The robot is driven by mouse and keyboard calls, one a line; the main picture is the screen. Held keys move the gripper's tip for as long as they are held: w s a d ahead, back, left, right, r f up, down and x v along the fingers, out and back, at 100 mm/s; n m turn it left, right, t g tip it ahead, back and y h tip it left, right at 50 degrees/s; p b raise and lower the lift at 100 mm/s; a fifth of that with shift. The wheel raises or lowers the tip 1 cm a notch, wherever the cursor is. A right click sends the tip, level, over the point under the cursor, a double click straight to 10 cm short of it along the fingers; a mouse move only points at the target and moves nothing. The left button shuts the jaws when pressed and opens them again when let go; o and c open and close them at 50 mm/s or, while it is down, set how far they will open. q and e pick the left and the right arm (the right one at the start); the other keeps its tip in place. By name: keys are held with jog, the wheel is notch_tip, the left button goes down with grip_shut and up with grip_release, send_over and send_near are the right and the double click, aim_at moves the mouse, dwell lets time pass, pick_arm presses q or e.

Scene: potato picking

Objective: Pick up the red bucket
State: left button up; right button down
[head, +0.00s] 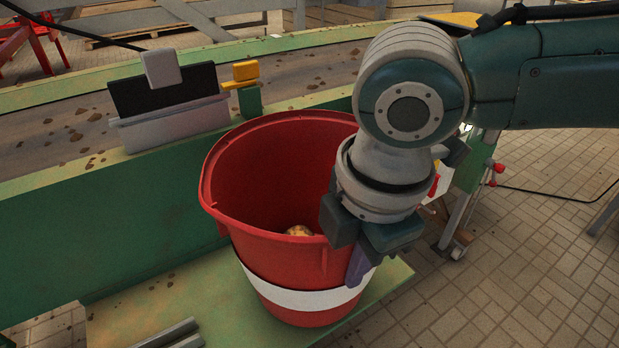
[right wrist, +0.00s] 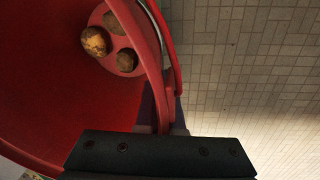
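The red bucket (head: 265,180) with a white band stands upright on a green ledge in the head view. Its right rim is partly hidden by my right arm. A few potatoes lie on its bottom; they show better in the right wrist view (right wrist: 96,41). My right gripper (head: 350,245) points down at the bucket's right rim. In the right wrist view its narrow fingers (right wrist: 165,115) sit close on either side of the bucket's wall, one inside and one outside, and look shut on it. My left gripper is not in view.
A green conveyor frame (head: 120,235) runs behind and left of the bucket. A grey and black fixture (head: 165,95) and a yellow-topped post (head: 246,75) stand on its edge. The green ledge (head: 215,290) lies under the bucket. Tiled floor (head: 500,270) is open at right.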

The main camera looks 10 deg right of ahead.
notch_tip(320, 180, up, 18)
jog(key=p, duration=0.3)
jog(key=shift+w+f, duration=0.1)
jog(key=s+d+r+m+g+h+p, duration=0.1)
jog(key=d+r+m+p, duration=0.2)
jog(key=r+m+p, duration=0.6)
jog(key=s+d+r+m+h+p, duration=0.1)
jog(key=d+r+m+p, duration=0.3)
jog(key=r+m, duration=0.85)
jog(key=s+r+p, duration=0.3)
jog(key=r+p, duration=1.5)
jog(key=s+r+n+p, duration=0.1)
jog(key=s+r+p, duration=0.2)
jog(key=r+p, duration=1.5)
jog(key=shift+p, duration=0.65)
jog(key=shift+a+f, duration=0.1)
jog(key=shift+f, duration=0.05)
